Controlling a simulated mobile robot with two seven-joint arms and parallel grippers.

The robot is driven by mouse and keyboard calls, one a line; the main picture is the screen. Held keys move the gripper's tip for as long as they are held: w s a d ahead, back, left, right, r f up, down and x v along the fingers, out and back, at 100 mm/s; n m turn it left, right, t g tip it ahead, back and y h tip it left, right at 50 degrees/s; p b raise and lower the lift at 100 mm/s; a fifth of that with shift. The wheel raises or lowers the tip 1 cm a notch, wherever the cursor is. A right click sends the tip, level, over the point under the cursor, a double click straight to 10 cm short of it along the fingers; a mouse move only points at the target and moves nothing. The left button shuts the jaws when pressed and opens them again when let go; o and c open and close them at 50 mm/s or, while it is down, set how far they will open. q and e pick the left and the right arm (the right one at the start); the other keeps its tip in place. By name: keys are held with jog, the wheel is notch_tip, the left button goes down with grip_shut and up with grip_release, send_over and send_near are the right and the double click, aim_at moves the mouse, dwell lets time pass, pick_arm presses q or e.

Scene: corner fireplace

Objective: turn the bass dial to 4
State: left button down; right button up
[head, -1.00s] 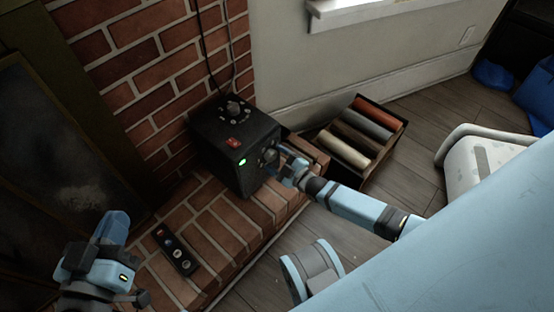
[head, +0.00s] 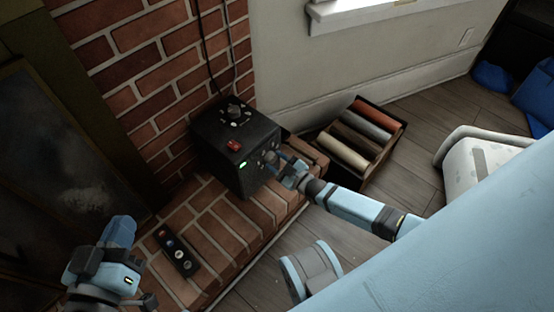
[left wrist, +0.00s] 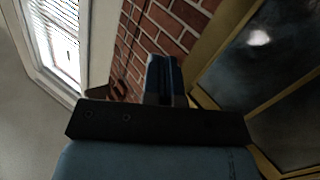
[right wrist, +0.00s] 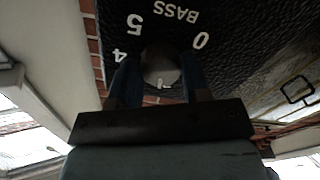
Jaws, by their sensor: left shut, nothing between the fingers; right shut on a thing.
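The black speaker box (head: 225,140) stands on the brick hearth, with a green light on its front. The bass dial (right wrist: 160,70) is a grey round knob on its textured face, under an upside-down BASS label (right wrist: 177,13). The numbers 5, 4 and 0 show around it. A pale mark shows at the knob's lower edge in the right wrist view; which number it points to is unclear. My right gripper (head: 280,162) is shut on the bass dial, with fingers on both sides. My left gripper (head: 122,230) is shut and empty above the hearth; it also shows in the left wrist view (left wrist: 163,75).
A remote-like black panel with several buttons (head: 176,250) lies on the brick hearth (head: 222,223). A crate of rolls (head: 362,133) stands right of the box by the wall.

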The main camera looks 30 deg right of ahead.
jog(key=m+p, duration=0.1)
jog(key=m, duration=0.4)
jog(key=shift+a+m, duration=0.1)
jog(key=shift+m, duration=0.2)
jog(key=m, duration=0.3)
jog(key=shift+s+m+p, duration=0.1)
jog(key=shift+m+p, duration=0.2)
jog(key=m, duration=0.3)
jog(key=shift+a+m, duration=0.1)
jog(key=shift+m, duration=0.2)
jog(key=m, duration=0.3)
pick_arm(q)
jog(key=shift+r+t+b, duration=0.35)
jog(key=shift+r+t, duration=0.15)
jog(key=shift+r, duration=0.45)
pick_arm(e)
jog(key=shift+m, duration=1.1)
pick_arm(q)
jog(key=shift+a+f, duration=0.1)
pick_arm(e)
jog(key=o, duration=0.9)
jog(key=shift+r, duration=0.1)
jog(key=shift+o, duration=0.2)
